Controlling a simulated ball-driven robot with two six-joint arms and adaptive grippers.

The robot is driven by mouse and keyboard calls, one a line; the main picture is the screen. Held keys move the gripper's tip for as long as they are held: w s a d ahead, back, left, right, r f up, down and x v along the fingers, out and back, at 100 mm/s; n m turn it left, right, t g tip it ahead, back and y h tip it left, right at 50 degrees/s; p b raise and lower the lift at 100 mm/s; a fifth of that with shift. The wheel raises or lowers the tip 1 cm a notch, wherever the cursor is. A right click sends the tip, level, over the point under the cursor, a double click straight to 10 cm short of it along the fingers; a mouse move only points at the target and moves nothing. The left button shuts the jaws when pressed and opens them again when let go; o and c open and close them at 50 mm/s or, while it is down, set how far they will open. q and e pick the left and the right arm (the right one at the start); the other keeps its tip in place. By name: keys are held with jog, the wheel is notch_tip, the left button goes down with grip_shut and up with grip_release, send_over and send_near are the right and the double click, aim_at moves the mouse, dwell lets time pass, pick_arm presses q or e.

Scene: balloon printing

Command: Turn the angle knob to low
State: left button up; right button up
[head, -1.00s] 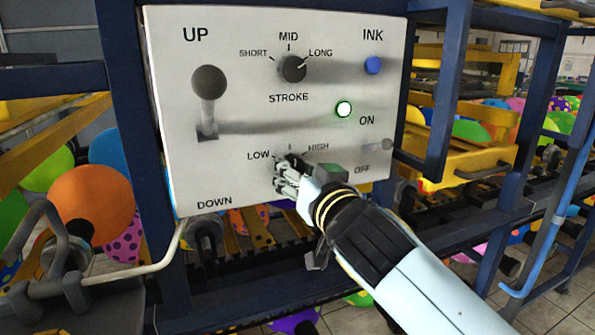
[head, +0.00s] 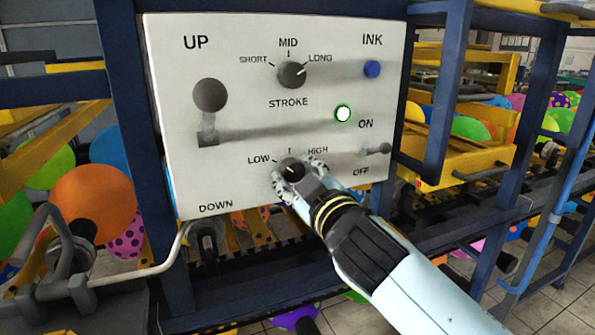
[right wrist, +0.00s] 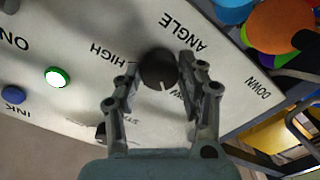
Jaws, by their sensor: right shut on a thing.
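The angle knob (head: 291,171) is a round black knob low on the white control panel (head: 235,110), with LOW at its upper left and HIGH at its upper right. Its white pointer line aims up-left, toward LOW. The right wrist view shows the knob (right wrist: 158,70) with its line toward the partly hidden LOW label. My right gripper (head: 298,178) is at the panel, its fingers on either side of the knob. In the right wrist view, one finger of the gripper (right wrist: 158,88) lies against the knob's right side. My left gripper is not in view.
The panel also carries the stroke knob (head: 292,75), a blue ink button (head: 372,69), a lit green button (head: 343,114), an up-down lever (head: 210,97) and an on-off switch (head: 376,150). Blue posts and yellow frames with balloons surround it.

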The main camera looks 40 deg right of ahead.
jog(key=shift+n, duration=1.1)
jog(key=shift+p, duration=0.3)
jog(key=o, duration=1.2)
jog(key=v, duration=1.2)
jog(key=shift+a, duration=0.1)
